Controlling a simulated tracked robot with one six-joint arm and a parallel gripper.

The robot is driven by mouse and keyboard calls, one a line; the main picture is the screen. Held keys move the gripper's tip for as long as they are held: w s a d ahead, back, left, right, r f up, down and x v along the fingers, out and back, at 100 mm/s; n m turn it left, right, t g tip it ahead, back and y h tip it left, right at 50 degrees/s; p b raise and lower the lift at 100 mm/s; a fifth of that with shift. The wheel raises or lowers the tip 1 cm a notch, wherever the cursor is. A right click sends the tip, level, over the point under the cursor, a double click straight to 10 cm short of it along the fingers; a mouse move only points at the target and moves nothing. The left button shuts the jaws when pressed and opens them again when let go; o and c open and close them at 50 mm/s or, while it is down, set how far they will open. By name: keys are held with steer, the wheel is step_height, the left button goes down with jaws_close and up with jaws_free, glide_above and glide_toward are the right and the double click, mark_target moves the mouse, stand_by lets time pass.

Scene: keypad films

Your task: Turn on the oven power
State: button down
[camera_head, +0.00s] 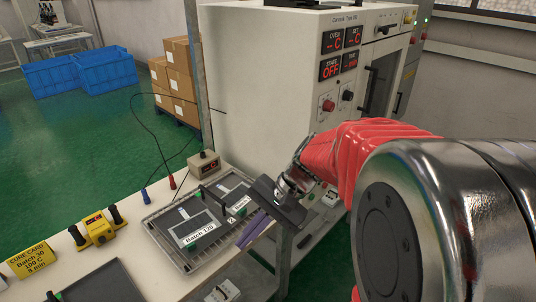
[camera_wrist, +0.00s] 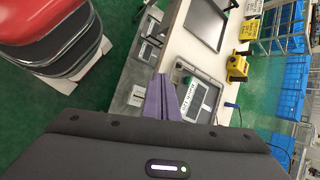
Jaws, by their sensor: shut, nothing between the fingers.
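The oven (camera_head: 262,80) is the large white cabinet at the upper middle of the head view. Its front panel has red displays, one of which reads OFF (camera_head: 330,71). Below them are a red knob (camera_head: 327,104) and a black knob (camera_head: 347,95). My gripper (camera_head: 243,243) hangs low at the front edge of the bench, well below and left of the knobs, apart from the oven. Its purple fingers are together and empty; they also show in the wrist view (camera_wrist: 163,100). The oven is not recognisable in the wrist view.

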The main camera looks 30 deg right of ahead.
steer(key=w+d+f+m+t+y, duration=0.35)
steer(key=w+d+m, duration=0.2)
steer(key=d, duration=0.35)
steer(key=w+d+f+m+t+y, duration=0.25)
steer(key=w+d+m+t, duration=0.3)
steer(key=d, duration=0.35)
steer(key=s+d+f+m+t+h, duration=0.2)
steer(key=d+f+m+t+h, duration=0.1)
steer(key=d, duration=0.7)
steer(key=s+d+f+m+t+h, duration=0.1)
steer(key=d+f+m+t+h, duration=0.2)
steer(key=d, duration=0.7)
step_height(320, 180, down, 4)
steer(key=m+t, duration=0.2)
steer(key=m, duration=0.2)
steer(key=shift+s+d+m, duration=0.15)
steer(key=shift+s+m, duration=0.2)
steer(key=shift+m, duration=0.05)
steer(key=x, duration=1)
steer(key=shift+s+d+r, duration=0.15)
steer(key=shift+s+r, duration=0.15)
steer(key=shift+r, duration=0.35)
steer(key=shift+s+d+r, duration=0.15)
steer(key=shift+s+r, duration=0.2)
steer(key=shift+r, duration=0.25)
steer(key=shift+s+d+r, duration=0.2)
steer(key=shift+s+r, duration=0.1)
steer(key=shift+r, duration=0.35)
